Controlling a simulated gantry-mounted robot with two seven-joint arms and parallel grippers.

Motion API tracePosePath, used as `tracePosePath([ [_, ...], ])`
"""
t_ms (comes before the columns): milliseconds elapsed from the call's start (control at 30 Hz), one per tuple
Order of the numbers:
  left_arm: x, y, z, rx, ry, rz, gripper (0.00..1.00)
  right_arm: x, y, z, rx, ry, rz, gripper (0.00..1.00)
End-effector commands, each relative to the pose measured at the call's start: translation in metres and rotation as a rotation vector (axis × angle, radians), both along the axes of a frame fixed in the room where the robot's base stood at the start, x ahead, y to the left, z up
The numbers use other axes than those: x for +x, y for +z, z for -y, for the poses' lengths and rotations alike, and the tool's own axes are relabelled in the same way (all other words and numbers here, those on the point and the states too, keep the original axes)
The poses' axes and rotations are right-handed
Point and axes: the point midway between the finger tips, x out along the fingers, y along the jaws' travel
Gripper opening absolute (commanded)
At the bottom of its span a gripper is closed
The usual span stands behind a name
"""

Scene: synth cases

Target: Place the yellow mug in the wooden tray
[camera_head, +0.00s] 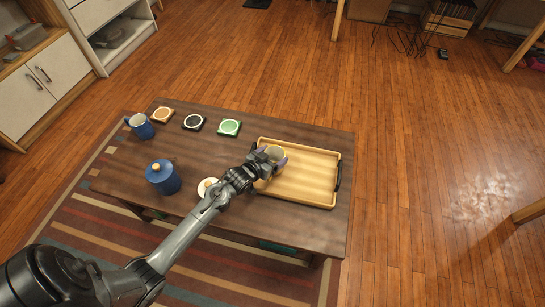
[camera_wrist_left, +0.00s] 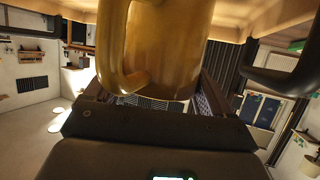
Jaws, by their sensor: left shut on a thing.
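The yellow mug (camera_head: 275,153) is held by my left gripper (camera_head: 270,159) over the left end of the wooden tray (camera_head: 312,182). In the left wrist view the mug (camera_wrist_left: 170,45) fills the upper middle between the fingers, with its handle at left. The gripper is shut on it. The tray is light wood with dark handles at its ends and looks empty otherwise. I cannot tell whether the mug touches the tray floor. My right gripper is not in view.
The tray stands on a dark wooden table (camera_head: 225,150). A blue mug (camera_head: 141,127), a blue lidded pot (camera_head: 163,178), a small white dish (camera_head: 206,187) and orange, black and green coasters (camera_head: 229,127) stand left of it. The tray's right part is clear.

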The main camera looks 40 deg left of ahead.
Motion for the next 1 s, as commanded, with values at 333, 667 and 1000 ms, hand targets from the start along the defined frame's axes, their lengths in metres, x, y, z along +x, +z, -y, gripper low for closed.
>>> tracePosePath([
  [333, 0.000, -0.003, 0.000, 0.000, 0.000, -0.001, 1.00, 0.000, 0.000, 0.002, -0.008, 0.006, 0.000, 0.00],
  [667, -0.006, 0.004, 0.001, 0.001, 0.000, -0.001, 1.00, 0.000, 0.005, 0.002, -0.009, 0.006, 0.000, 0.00],
  [1000, -0.058, 0.028, 0.004, 0.000, -0.001, -0.003, 1.00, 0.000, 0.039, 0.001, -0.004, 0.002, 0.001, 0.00],
])
